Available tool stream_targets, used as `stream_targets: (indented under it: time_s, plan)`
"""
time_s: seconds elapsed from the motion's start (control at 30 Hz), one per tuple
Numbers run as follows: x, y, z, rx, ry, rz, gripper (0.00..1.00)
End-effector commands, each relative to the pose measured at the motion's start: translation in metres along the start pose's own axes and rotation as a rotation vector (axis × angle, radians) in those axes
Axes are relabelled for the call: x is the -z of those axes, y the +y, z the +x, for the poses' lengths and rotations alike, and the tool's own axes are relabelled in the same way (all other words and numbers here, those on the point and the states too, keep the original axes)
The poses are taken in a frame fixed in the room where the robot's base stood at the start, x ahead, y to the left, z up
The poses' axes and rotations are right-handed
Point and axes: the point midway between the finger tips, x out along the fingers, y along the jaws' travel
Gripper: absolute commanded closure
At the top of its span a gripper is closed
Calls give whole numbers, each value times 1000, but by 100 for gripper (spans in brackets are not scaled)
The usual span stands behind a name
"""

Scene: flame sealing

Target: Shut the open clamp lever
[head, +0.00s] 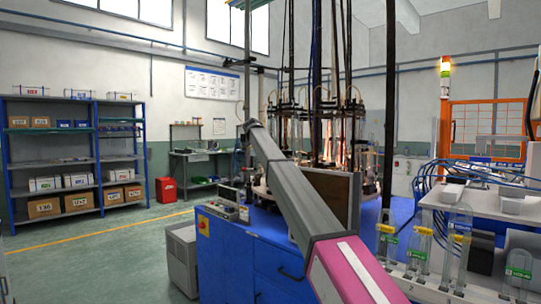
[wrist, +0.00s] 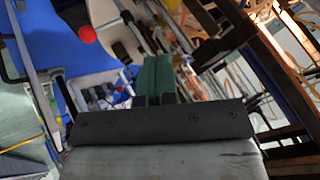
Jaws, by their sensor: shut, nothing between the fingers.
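My gripper (wrist: 154,60) shows in the wrist view, with its two green fingers side by side and shut on nothing. A red ball knob (wrist: 86,33) lies up and left of the fingertips, apart from them in the picture. In the head view my arm reaches from the bottom right toward the sealing machine. My gripper and the clamp lever cannot be made out there.
The sealing machine's blue cabinet (head: 258,262) stands before me, with a control box (head: 226,211) on its left corner. Glassware with yellow clips (head: 462,228) stands at the right. Shelves (head: 75,160) and a red bin (head: 166,190) are farther left.

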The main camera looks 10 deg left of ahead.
Motion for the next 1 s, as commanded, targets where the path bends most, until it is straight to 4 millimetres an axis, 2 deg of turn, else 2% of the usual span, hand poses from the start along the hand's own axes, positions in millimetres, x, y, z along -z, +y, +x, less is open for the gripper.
stream_targets:
  time_s: [0.5,1.0]
  plan:
    - [-3,-26,12,2,-3,-4,100]
    - [-2,-34,18,4,-3,-5,100]
